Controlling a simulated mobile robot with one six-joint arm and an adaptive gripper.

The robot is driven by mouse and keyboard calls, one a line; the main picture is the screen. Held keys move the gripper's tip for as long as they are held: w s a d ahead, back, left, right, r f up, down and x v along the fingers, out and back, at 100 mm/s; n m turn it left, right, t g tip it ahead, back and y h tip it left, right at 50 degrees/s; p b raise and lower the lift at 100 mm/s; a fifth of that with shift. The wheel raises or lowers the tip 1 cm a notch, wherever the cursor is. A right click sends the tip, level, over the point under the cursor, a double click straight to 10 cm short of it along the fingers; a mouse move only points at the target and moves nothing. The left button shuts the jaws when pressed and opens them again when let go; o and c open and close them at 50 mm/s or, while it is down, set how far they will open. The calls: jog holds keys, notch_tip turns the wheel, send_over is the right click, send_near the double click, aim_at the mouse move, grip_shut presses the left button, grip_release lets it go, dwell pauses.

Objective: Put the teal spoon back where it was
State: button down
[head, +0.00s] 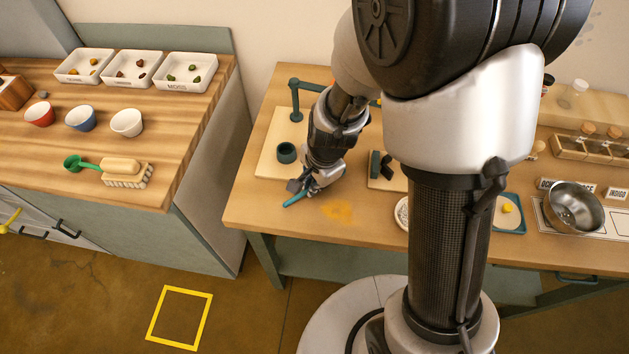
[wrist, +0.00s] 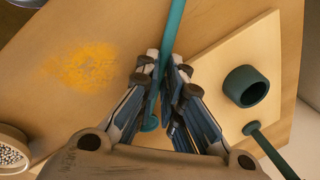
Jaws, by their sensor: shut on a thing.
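My gripper (head: 308,187) is shut on the teal spoon (head: 295,199), just above or at the front left of the worktable. In the wrist view the fingers of my gripper (wrist: 163,88) pinch the teal spoon (wrist: 174,30). Its shaft runs up out of the picture, and a small rounded end (wrist: 150,123) shows between the fingers. I cannot tell whether the spoon touches the table. A teal cup (head: 286,152) stands on a pale board (head: 268,167) beside my gripper; the cup also shows in the wrist view (wrist: 246,95).
A teal stand (head: 295,103) rises from the board's back. Orange-yellow powder (head: 337,211) stains the table front. A white dish (head: 402,213), a teal tray (head: 520,229) and a metal bowl (head: 574,210) are to the right.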

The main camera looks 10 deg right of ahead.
jog(key=shift+f+b, duration=0.3)
jog(key=shift+f, duration=0.1)
jog(key=c, duration=1.6)
grip_release()
jog(key=shift+c, duration=0.2)
jog(key=shift+r, duration=0.55)
jog(key=v, duration=1)
jog(key=s+d+r+n+t, duration=0.1)
jog(key=s+d+r+n, duration=0.2)
jog(key=s+r+n, duration=0.3)
jog(key=s+d+r+n+t+h, duration=0.1)
jog(key=s+d+r+n, duration=0.2)
jog(key=s+r+n, duration=0.3)
jog(key=s, duration=0.3)
jog(key=shift+s+r+n, duration=0.2)
jog(key=shift+r+n, duration=0.1)
jog(key=shift+r, duration=0.05)
